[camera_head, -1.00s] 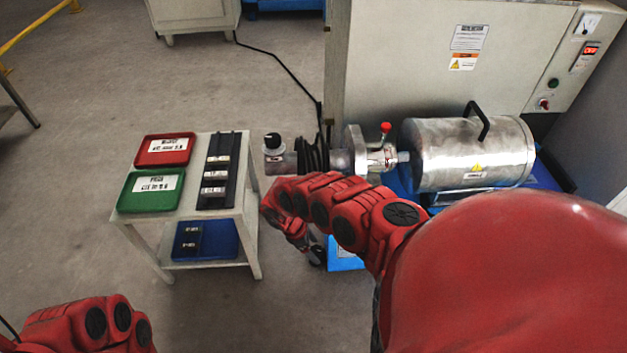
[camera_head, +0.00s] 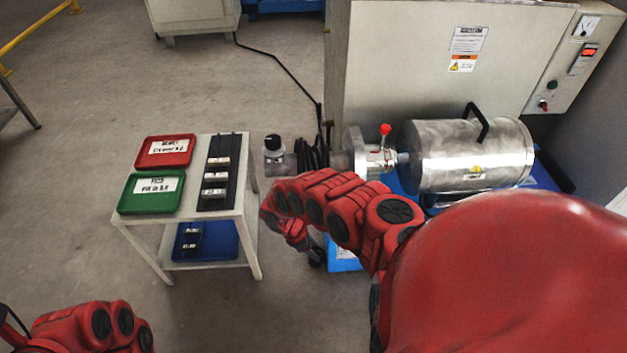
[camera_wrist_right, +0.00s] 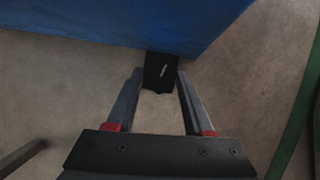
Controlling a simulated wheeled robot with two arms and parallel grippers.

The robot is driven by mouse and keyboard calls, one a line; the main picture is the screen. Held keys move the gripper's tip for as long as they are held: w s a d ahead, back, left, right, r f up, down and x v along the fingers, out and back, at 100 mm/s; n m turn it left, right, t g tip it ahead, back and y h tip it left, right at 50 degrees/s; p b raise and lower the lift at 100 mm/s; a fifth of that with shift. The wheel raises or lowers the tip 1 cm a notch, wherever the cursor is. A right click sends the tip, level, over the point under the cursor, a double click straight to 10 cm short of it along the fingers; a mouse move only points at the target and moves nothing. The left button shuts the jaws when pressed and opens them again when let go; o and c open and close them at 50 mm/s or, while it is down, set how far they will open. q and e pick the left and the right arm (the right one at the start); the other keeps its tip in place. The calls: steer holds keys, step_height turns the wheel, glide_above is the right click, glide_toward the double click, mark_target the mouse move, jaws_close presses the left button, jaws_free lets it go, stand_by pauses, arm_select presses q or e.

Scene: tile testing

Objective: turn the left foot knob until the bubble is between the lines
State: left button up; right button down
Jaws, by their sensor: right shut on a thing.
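In the right wrist view a black foot knob (camera_wrist_right: 160,70) with a white line mark sits under the edge of a blue base (camera_wrist_right: 130,22). My right gripper (camera_wrist_right: 159,76) has its two fingertips on either side of the knob and is shut on it. In the head view this gripper (camera_head: 316,257) shows small and dark, low beside the blue base (camera_head: 343,256), mostly behind my red arm. The knob cannot be made out there. No bubble or level lines can be seen in either view. My left gripper is out of view; only red left arm links show at the lower left.
A steel drum (camera_head: 468,155) lies on the blue machine before a grey cabinet (camera_head: 420,80). A small cart (camera_head: 252,200) stands left, with a red tray (camera_head: 166,137), a green tray (camera_head: 128,203) and a black rack (camera_head: 235,150). A dark green strip (camera_wrist_right: 300,130) crosses the wrist view's right side.

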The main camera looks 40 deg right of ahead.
steer(key=shift+r+n, duration=0.1)
steer(key=shift+n, duration=0.4)
steer(key=shift+n+t, duration=0.3)
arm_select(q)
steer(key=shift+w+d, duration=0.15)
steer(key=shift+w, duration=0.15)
arm_select(e)
steer(key=shift+s+n+t, duration=0.1)
steer(key=shift+n+t, duration=0.2)
steer(key=shift+n, duration=0.4)
steer(key=shift+c, duration=1.5)
jaws_free()
